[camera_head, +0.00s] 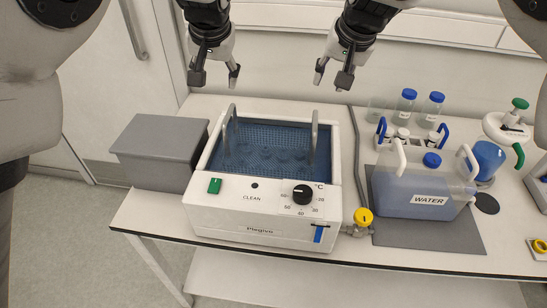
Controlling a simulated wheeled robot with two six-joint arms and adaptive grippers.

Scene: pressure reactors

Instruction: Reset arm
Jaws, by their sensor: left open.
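My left gripper (216,77) is at the top, left of centre. It is open and empty, its fingers pointing down above the back left part of the white cleaning bath (234,202). My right gripper (333,79) hangs to the right of it, above the bath's back right edge. Its fingers are spread apart with nothing between them. Both grippers are clear of the table and touch nothing that I can see.
A grey box (158,158) stands left of the bath. To the right are a WATER container (421,191) on a grey mat (440,236), a yellow-knobbed valve (363,217), blue-capped bottles (431,109) and a blue round vessel (487,160). The table's front edge is narrow.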

